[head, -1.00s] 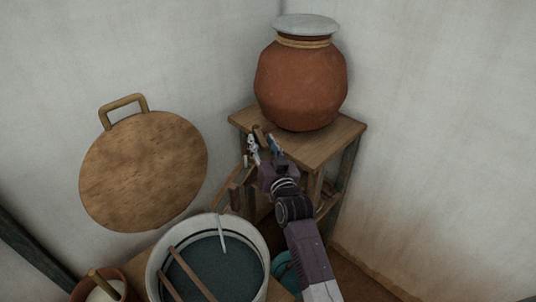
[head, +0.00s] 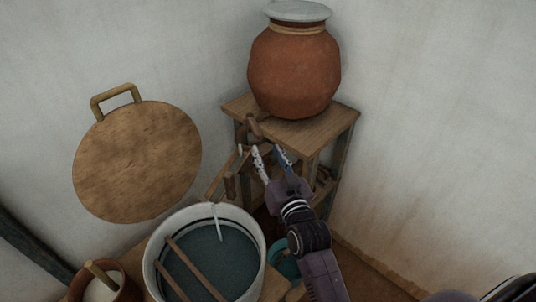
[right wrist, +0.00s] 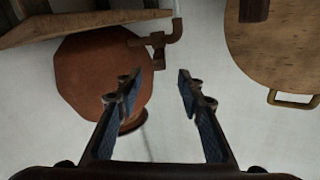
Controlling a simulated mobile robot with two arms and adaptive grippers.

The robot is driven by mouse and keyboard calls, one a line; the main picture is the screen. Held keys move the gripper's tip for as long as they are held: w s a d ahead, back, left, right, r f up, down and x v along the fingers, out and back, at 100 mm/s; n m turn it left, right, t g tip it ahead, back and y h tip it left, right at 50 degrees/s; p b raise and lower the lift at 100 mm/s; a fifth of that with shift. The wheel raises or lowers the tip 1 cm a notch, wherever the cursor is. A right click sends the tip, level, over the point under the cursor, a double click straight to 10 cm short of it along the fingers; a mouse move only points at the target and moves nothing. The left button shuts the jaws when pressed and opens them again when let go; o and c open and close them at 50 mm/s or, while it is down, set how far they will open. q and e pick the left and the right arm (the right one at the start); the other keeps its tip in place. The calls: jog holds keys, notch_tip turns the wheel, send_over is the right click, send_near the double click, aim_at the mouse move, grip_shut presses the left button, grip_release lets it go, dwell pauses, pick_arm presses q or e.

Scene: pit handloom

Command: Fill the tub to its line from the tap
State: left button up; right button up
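The white tub (head: 153,265) stands at the lower left, holding dark blue-green liquid (head: 226,268). A dark line runs round its inner wall, near the liquid's edge. A thin pale stream (head: 217,222) falls into it from the end of a wooden spout (head: 216,187). The brown tap (head: 254,127) is at the clay pot (head: 295,72); in the right wrist view the tap (right wrist: 158,42) shows beyond my fingers. My right gripper (head: 269,154) is open and empty, just in front of and below the tap, apart from it. My left gripper is out of view.
The pot, with a pale lid (head: 299,11), stands on a wooden stand (head: 316,131) in the corner. Two sticks (head: 192,268) lie across the tub. A small brown pot (head: 117,290) stands left of it. A round wooden board (head: 137,163) is against the wall.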

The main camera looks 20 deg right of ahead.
aim_at(254, 126)
jog(key=shift+d+f, duration=0.1)
jog(key=shift+d, duration=0.05)
jog(key=shift+c, duration=1.3)
jog(key=d+m, duration=0.1)
jog(key=d+f+m, duration=0.1)
jog(key=d, duration=0.1)
jog(key=d+m+b, duration=0.1)
jog(key=m, duration=0.1)
jog(key=shift+s+d+f+g+y, duration=0.15)
jog(key=shift+d+g+y, duration=0.15)
jog(key=shift+d+y, duration=0.1)
grip_shut()
jog(key=s+d+r+m+y+b, duration=0.1)
jog(key=d+r+m+y, duration=0.35)
jog(key=m, duration=0.25)
jog(key=w+a+f+p, duration=0.2)
jog(key=w+a, duration=0.4)
jog(key=w, duration=0.3)
jog(key=shift+f+h+p, duration=0.25)
jog(key=shift+h+p, duration=0.2)
jog(key=shift+w, duration=0.1)
